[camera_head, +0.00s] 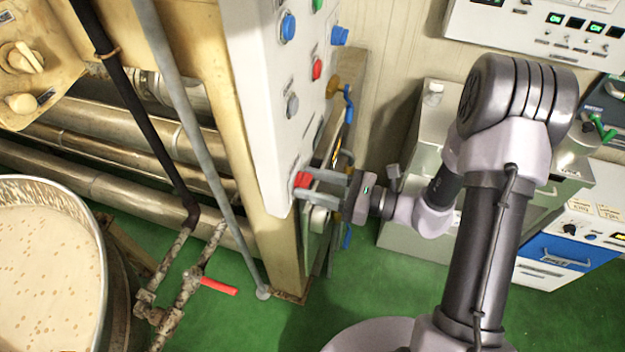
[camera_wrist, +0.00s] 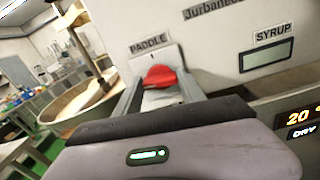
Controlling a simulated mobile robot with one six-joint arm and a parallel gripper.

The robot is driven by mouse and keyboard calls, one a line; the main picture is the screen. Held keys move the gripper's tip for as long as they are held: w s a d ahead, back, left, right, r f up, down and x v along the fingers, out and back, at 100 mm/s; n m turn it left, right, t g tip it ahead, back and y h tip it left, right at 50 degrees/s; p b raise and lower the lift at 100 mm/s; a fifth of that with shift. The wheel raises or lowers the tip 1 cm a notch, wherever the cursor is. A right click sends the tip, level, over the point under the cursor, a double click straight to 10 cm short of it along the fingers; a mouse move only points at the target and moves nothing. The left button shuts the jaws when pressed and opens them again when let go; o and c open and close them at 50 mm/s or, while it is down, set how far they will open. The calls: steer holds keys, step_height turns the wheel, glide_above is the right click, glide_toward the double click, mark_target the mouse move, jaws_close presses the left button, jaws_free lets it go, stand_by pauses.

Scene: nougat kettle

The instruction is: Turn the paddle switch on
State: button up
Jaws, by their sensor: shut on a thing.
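The paddle switch is a red knob (camera_wrist: 160,77) on a pale plate under the label PADDLE (camera_wrist: 149,43) in the wrist view. In the head view the red knob (camera_head: 302,180) sits low on the white control panel (camera_head: 268,100). My gripper (camera_wrist: 160,90) has one finger on each side of the knob and is shut on it. In the head view my gripper (camera_head: 312,187) reaches the panel from the right. The fingers partly hide the knob's sides, and its exact angle is hard to tell.
A SYRUP label (camera_wrist: 273,34) with a small display (camera_wrist: 264,58) is right of the knob. Several other buttons, including a red one (camera_head: 317,69), sit higher on the panel. A large kettle (camera_head: 104,262) of pale nougat stands at the left. Green floor (camera_head: 330,290) is open below.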

steer(key=shift+m+p, duration=5.55)
steer(key=shift+m, duration=2.95)
steer(key=o, duration=1.4)
steer(key=shift+c, duration=0.2)
steer(key=shift+d, duration=0.1)
